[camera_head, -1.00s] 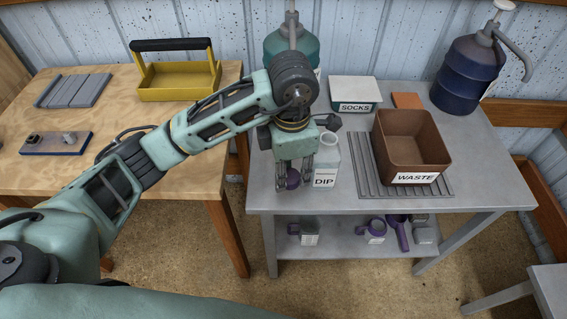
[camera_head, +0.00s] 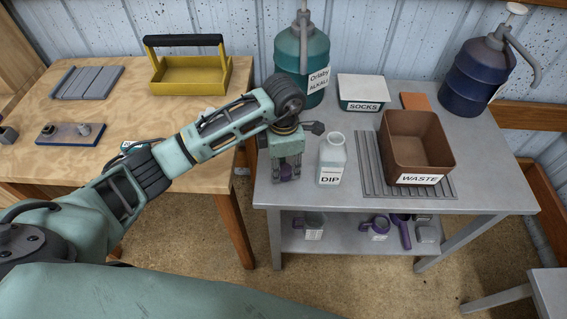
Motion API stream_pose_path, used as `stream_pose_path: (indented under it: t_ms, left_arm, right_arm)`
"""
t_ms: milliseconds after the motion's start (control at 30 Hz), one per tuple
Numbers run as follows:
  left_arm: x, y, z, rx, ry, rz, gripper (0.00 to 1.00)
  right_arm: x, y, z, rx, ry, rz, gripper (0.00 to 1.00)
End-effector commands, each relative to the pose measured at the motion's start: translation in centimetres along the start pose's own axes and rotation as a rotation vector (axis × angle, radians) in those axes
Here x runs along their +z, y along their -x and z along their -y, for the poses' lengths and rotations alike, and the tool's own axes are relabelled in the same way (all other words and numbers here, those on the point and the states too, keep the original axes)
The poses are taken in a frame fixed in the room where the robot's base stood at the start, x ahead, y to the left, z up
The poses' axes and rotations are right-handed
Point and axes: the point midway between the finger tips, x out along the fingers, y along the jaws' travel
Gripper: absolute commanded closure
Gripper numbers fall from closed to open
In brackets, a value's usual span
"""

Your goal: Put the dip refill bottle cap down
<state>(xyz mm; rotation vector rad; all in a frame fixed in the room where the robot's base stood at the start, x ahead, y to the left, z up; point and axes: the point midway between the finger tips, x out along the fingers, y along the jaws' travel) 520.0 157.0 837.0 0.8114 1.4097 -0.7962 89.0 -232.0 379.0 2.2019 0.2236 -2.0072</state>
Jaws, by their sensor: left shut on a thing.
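My left gripper (camera_head: 286,170) points down over the left front part of the grey metal table (camera_head: 305,196). It is shut on the purple dip refill bottle cap (camera_head: 286,173), which is partly hidden between the fingers. The cap is low, close to the tabletop; I cannot tell whether it touches. The white DIP bottle (camera_head: 332,160) stands upright and uncapped just right of the gripper, apart from it. My right gripper is not in view.
A brown WASTE bin (camera_head: 415,150) stands on a ribbed mat (camera_head: 370,178) to the right. Behind are the SOCKS box (camera_head: 361,92), a green alkali jug (camera_head: 300,60) and a blue jug (camera_head: 472,70). A wooden table (camera_head: 90,110) with a yellow tray (camera_head: 190,77) stands left. A lower shelf holds purple jugs.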

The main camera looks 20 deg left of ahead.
Motion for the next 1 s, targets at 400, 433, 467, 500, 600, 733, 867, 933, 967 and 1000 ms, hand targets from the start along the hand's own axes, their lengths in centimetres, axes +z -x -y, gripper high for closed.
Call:
stream_pose_path:
  t_ms: [400,433,467,500,600,733,867,933,967,1000]
  left_arm:
    - [0.0,-0.3,0.0,0.000,0.000,0.000,0.51]
    - [0.0,-0.3,0.0,0.000,0.000,0.000,0.51]
    - [0.0,-0.3,0.0,0.000,0.000,0.000,0.51]
    - [0.0,-0.3,0.0,0.000,0.000,-0.001,0.51]
    - [0.0,-0.3,0.0,-0.001,0.000,-0.001,0.51]
    - [0.0,0.0,0.0,-0.001,0.000,0.000,0.51]
    - [0.1,1.1,-0.1,0.003,-0.001,0.003,0.51]
    - [0.0,2.4,-0.2,0.005,-0.001,0.003,0.51]
    - [0.0,3.0,-0.2,0.006,0.000,0.003,0.51]
    - [0.1,3.9,-0.2,0.006,-0.002,0.004,0.51]
  right_arm:
    - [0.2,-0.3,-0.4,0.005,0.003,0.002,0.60]
    - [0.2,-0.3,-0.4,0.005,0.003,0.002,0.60]
    - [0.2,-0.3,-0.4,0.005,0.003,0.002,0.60]
    - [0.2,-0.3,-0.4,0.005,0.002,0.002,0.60]
    - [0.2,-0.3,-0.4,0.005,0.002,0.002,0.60]
    - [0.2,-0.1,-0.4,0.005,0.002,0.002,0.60]
    - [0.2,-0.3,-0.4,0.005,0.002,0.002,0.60]
    - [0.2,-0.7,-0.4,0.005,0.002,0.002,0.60]
    - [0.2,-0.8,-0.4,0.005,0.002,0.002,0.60]
    - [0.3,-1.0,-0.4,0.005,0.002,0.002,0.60]
